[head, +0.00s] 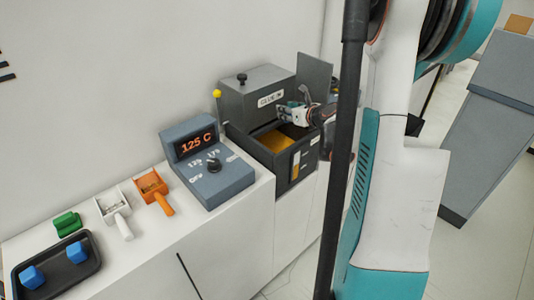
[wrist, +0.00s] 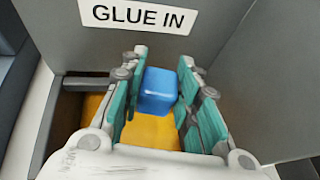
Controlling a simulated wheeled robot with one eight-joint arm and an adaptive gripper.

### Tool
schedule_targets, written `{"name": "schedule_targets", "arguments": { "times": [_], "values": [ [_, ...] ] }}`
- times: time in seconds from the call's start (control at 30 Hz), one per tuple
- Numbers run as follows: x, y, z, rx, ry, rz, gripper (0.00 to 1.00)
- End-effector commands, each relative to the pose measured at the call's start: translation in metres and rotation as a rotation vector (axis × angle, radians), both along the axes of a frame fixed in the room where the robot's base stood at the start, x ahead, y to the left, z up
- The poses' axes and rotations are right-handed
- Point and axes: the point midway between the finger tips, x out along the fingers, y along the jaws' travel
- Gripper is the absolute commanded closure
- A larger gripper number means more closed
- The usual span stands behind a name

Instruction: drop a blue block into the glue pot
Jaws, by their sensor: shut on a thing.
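The glue pot (head: 281,174) is a dark grey box with an open top and orange-yellow glue (head: 275,141) inside. A raised block behind it carries a "GLUE IN" label (head: 271,98). My gripper (head: 287,113) is over the pot's opening, close to the label. In the wrist view, a blue block (wrist: 158,92) sits between my teal finger pads, with the glue (wrist: 150,132) below it. My gripper is shut on this block. The held block cannot be made out in the head view. Two more blue blocks (head: 68,252) (head: 32,277) lie in a black tray (head: 87,268).
A grey control box (head: 213,172) reading 125 C stands left of the pot. An orange scoop (head: 152,187), a white scoop (head: 115,207) and a green block-shaped thing (head: 68,223) lie on the white counter (head: 185,235). A grey upright panel (head: 314,78) flanks the pot's right side.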

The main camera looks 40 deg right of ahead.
Motion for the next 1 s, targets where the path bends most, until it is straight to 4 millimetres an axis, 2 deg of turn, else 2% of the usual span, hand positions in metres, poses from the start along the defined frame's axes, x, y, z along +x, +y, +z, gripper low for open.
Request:
{"name": "schedule_targets", "arguments": {
  "times": [0.27, 0.3, 0.37, 0.4, 0.77, 0.87, 1.0],
  "values": [
    [0.0, 0.0, -0.002, 0.0, 0.0, 0.0, 0.94],
    [0.0, 0.0, -0.002, 0.0, 0.0, 0.0, 0.64],
    [0.0, 0.0, -0.002, 0.0, 0.0, 0.0, 0.5],
    [0.0, 0.0, -0.002, 0.0, 0.0, 0.0, 0.47],
    [-0.002, 0.0, -0.001, 0.0, 0.0, 0.0, 0.47],
    [-0.01, 0.001, 0.002, 0.001, 0.0, -0.001, 0.47],
    [-0.032, 0.004, 0.011, 0.0, 0.0, -0.003, 0.47]
  ]
}}
